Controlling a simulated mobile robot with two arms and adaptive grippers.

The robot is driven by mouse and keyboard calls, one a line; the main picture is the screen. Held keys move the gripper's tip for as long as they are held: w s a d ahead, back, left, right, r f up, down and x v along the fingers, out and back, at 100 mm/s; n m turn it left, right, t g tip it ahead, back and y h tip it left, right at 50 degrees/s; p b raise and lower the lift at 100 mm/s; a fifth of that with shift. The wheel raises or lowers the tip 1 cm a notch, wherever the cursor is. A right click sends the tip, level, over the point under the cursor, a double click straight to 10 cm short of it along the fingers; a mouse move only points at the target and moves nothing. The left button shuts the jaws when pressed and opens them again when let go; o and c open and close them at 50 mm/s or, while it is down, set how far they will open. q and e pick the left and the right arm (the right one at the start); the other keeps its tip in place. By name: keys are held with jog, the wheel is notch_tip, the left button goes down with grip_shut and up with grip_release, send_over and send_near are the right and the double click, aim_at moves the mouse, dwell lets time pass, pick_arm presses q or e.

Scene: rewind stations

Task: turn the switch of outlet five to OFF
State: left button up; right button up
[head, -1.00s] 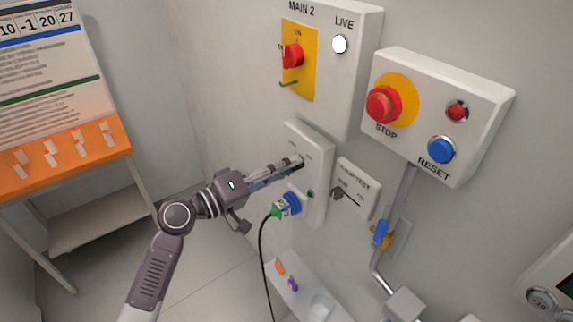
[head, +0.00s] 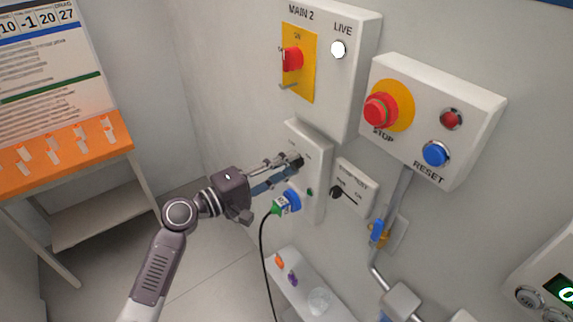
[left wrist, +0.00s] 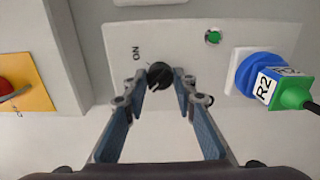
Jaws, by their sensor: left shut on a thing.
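The outlet box (head: 316,205) is a white wall box below the MAIN 2 panel. Its black rotary switch (left wrist: 160,75) sits near an ON label in the left wrist view. My left gripper (head: 292,164) reaches the box from the left, and its fingers are shut on the switch, one on each side, in the left wrist view (left wrist: 162,82). A blue socket with a green plug (left wrist: 286,92) marked R2 is beside the switch, and a small green lamp (left wrist: 213,37) is lit. The outlet's number is not readable. My right gripper is not in view.
The MAIN 2 panel (head: 352,104) with a red switch is above the outlet. A STOP and RESET box (head: 470,100) is to the right. A black cable (head: 264,255) hangs from the plug. A shelf (head: 335,294) with small items is below.

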pick_arm(q)
jog(key=o, duration=1.2)
jog(key=shift+c, duration=0.2)
jog(key=v, duration=1.2)
